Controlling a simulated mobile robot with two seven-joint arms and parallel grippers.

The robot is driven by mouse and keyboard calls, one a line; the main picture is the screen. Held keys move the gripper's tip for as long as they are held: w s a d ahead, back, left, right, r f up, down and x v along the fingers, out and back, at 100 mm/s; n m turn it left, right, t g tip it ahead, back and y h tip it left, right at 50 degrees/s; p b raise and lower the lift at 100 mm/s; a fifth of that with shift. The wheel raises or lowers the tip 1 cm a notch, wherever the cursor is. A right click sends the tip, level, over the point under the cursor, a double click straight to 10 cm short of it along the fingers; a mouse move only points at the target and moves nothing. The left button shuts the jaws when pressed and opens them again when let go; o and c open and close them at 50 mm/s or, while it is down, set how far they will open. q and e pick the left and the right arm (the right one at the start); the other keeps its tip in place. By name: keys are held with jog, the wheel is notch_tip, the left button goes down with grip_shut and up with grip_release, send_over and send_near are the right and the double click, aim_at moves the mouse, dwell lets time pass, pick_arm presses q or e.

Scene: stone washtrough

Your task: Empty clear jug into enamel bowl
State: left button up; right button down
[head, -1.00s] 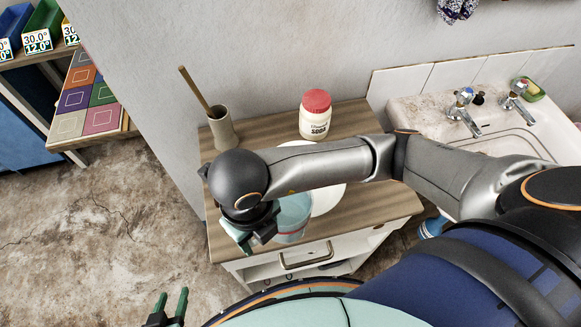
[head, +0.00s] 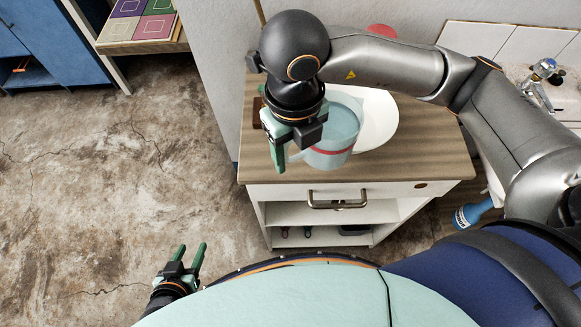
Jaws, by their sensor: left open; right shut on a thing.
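The clear jug (head: 335,140) holds pale blue liquid and has a red band round it. It looks roughly upright at the front of the wooden cabinet top (head: 410,165); I cannot tell whether its base touches the wood. The white enamel bowl (head: 380,122) is just behind and to the right of it, partly hidden by the jug and my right arm. My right gripper (head: 281,158) is at the jug's left side, shut on the jug at its handle, which is mostly hidden. My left gripper (head: 190,258) is open and empty, low over the floor, away from the cabinet.
A red lid (head: 382,30) shows behind my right arm. A stick-like handle (head: 259,12) rises at the back left. The sink's tap (head: 541,70) is at the right. A blue bottle (head: 472,214) is beside the cabinet. Open floor (head: 110,190) lies to the left.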

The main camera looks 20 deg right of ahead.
jog(key=shift+r, duration=0.25)
jog(key=shift+r+y+p, duration=0.35)
jog(key=shift+y, duration=0.15)
jog(key=shift+a+r+g+y+p, duration=0.1)
jog(key=shift+r+g+y+p, duration=0.25)
jog(key=shift+r+y, duration=0.7)
jog(key=shift+f, duration=0.1)
jog(key=shift+y, duration=0.25)
jog(key=shift+r+g+y+b, duration=0.25)
jog(key=shift+r+y+b, duration=0.15)
jog(key=shift+y+b, duration=0.2)
jog(key=shift+d+r+y, duration=0.2)
jog(key=shift+r+y, duration=0.1)
jog(key=shift+r, duration=0.05)
